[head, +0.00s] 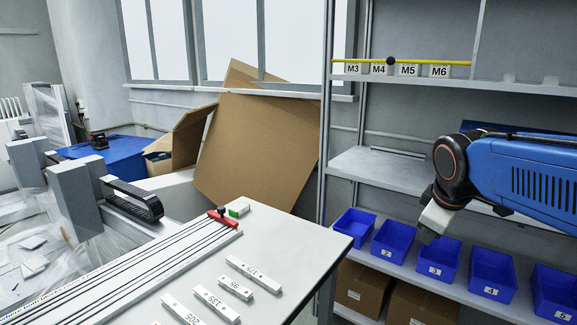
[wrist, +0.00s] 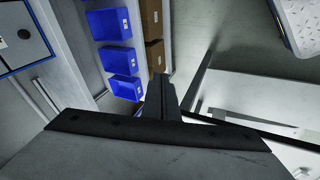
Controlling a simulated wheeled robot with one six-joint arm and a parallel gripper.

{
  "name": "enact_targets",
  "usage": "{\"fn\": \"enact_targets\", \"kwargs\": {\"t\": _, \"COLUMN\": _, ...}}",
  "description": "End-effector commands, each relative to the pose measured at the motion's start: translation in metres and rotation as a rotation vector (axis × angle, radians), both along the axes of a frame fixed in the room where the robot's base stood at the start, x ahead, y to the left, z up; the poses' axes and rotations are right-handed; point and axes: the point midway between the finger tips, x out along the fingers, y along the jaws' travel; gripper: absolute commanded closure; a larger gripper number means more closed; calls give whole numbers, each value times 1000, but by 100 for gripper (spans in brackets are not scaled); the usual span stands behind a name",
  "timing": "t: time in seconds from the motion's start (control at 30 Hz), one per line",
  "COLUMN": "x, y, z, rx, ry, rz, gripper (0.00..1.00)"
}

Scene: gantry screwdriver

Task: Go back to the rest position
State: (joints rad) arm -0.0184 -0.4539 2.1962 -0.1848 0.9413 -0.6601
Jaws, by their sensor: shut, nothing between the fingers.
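My gripper (head: 428,236) is in the right part of the head view, pointing down in front of the shelf, just above the blue bin numbered 3 (head: 437,264). In the wrist view the dark fingers (wrist: 162,92) are together in the middle, with nothing seen between them. My blue arm reaches in from the right edge of the head view.
The shelf (head: 380,170) holds a row of blue bins and cardboard boxes (head: 362,290) below. A yellow bar (head: 455,63) with M3 to M6 labels is on its upper level. The white table (head: 300,235) carries rails, a red piece (head: 222,219) and several numbered white blocks.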

Motion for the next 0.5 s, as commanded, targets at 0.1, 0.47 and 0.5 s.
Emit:
{"fn": "enact_targets", "kwargs": {"t": 0.1, "x": -45, "y": 6, "z": -22, "rx": 107, "ry": -10, "rz": -144, "gripper": 100}}
{"fn": "enact_targets", "kwargs": {"t": 0.47, "x": -149, "y": 25, "z": -93, "rx": 391, "ry": -10, "rz": -551, "gripper": 100}}
{"fn": "enact_targets", "kwargs": {"t": 0.5, "x": -155, "y": 27, "z": -99, "rx": 409, "ry": -8, "rz": -580, "gripper": 100}}
